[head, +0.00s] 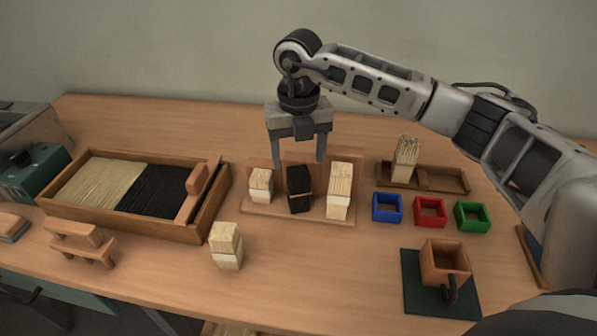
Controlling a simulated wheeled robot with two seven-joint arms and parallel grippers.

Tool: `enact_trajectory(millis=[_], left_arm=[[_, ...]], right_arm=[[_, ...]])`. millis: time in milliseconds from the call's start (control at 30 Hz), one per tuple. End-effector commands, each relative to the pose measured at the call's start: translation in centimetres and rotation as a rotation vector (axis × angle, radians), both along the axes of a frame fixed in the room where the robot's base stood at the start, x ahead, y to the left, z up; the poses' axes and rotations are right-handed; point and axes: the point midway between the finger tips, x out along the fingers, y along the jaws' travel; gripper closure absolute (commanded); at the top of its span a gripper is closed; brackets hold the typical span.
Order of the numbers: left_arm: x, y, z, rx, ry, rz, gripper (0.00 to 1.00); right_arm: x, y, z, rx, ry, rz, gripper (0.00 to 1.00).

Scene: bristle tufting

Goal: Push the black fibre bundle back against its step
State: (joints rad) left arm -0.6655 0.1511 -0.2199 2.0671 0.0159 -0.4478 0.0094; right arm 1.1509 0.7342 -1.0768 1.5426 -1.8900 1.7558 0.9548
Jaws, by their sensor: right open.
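The black fibre bundle (299,189) stands upright in the middle of a low wooden stepped stand (290,213), between two pale fibre bundles. The left pale bundle (261,186) is shorter and the right pale bundle (339,190) is taller. My right gripper (299,163) points down from above, open, with its fingers apart over the black bundle. One finger shows on the left of the bundle's top and the other on its right. I cannot tell whether the bundle touches its step behind. My left gripper is not in view.
A wooden tray (222,200) of pale and black fibres lies left. A loose pale bundle (226,245) stands in front. Blue (387,208), red (430,212) and green (472,216) boxes stand right, before a holder (440,180) with another bundle. A wooden cup (444,262) sits front right.

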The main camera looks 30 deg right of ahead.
Motion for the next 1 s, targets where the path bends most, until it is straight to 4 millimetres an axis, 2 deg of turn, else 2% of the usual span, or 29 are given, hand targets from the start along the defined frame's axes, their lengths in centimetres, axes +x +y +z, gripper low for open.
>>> enact_trajectory(millis=[100, 333, 500, 767, 800, 967, 1000], left_arm=[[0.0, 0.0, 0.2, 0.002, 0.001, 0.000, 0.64], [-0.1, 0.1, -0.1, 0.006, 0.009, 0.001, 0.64], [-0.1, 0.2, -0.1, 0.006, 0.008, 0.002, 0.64], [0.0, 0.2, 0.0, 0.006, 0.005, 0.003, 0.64], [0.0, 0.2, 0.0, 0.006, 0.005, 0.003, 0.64], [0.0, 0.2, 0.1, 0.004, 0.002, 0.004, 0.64], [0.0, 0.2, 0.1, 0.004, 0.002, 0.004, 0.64]], right_arm=[[-0.1, 0.0, -2.3, -0.001, 0.005, 0.000, 0.33], [-0.1, 0.0, -5.4, 0.000, 0.003, 0.001, 0.33], [0.0, 0.0, -6.2, 0.000, 0.001, 0.001, 0.33], [0.0, 0.0, -6.3, 0.000, 0.000, 0.001, 0.33], [0.0, 0.0, -6.3, 0.000, 0.000, 0.001, 0.35], [0.0, 0.0, -6.3, 0.000, 0.000, 0.001, 0.80], [0.0, 0.0, -6.3, 0.000, 0.000, 0.001, 0.83]])
